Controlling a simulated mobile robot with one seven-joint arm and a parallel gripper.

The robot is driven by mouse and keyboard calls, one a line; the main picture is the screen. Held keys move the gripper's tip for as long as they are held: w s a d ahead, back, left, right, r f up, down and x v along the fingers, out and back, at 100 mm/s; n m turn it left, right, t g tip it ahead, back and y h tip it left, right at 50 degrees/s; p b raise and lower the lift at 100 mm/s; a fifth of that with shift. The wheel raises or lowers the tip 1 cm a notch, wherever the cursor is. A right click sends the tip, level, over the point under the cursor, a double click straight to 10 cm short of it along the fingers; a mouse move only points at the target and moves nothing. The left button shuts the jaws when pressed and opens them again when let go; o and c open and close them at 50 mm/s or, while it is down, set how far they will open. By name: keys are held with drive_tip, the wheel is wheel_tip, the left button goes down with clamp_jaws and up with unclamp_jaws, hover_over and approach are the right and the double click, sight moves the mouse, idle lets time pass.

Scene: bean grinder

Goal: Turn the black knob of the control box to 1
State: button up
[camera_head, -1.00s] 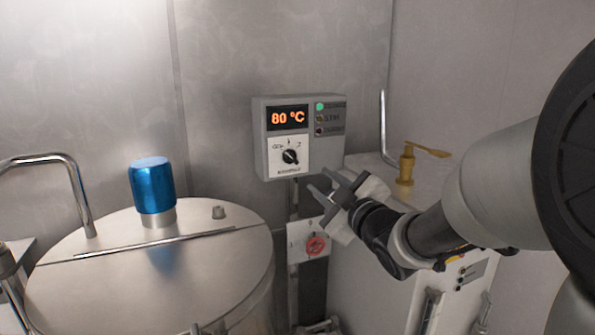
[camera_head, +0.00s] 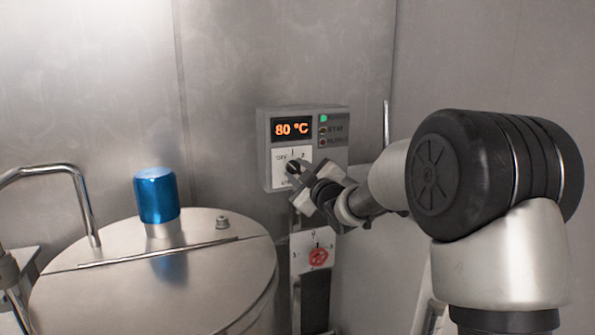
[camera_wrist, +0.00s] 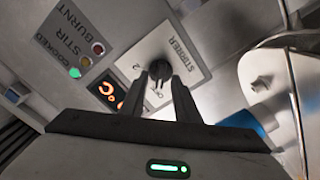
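The grey control box (camera_head: 335,165) hangs on the wall with an orange "80 °C" display. Its black knob (camera_head: 292,166) sits on a white plate marked OFF at left, 1 on top and 2 at right. In the head view my gripper (camera_head: 299,175) is at the knob, coming from the lower right. In the wrist view my gripper (camera_wrist: 158,84) is open, its two fingers on either side of the dark knob (camera_wrist: 160,69). I cannot tell whether they touch it. The knob's pointer is too small and partly hidden to read.
Below hangs a second panel with a red knob (camera_head: 318,257). A round metal tank (camera_head: 130,290) with a blue cap (camera_head: 157,194) stands at left. Indicator lamps (camera_head: 323,130) are at the box's right side. My arm covers much of the right side.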

drive_tip(key=shift+w+a, duration=0.1)
drive_tip(key=shift+w, duration=0.05)
drive_tip(key=shift+c, duration=0.2)
clamp_jaws()
drive_tip(key=shift+m, duration=0.3)
drive_tip(key=m+b, duration=0.1)
drive_tip(key=m, duration=0.2)
drive_tip(key=shift+m, duration=0.3)
drive_tip(key=shift+w+d+m, duration=0.1)
drive_tip(key=shift+d+m, duration=0.05)
drive_tip(key=shift+m, duration=1)
drive_tip(key=shift+d+m, duration=0.1)
drive_tip(key=shift+m, duration=1.05)
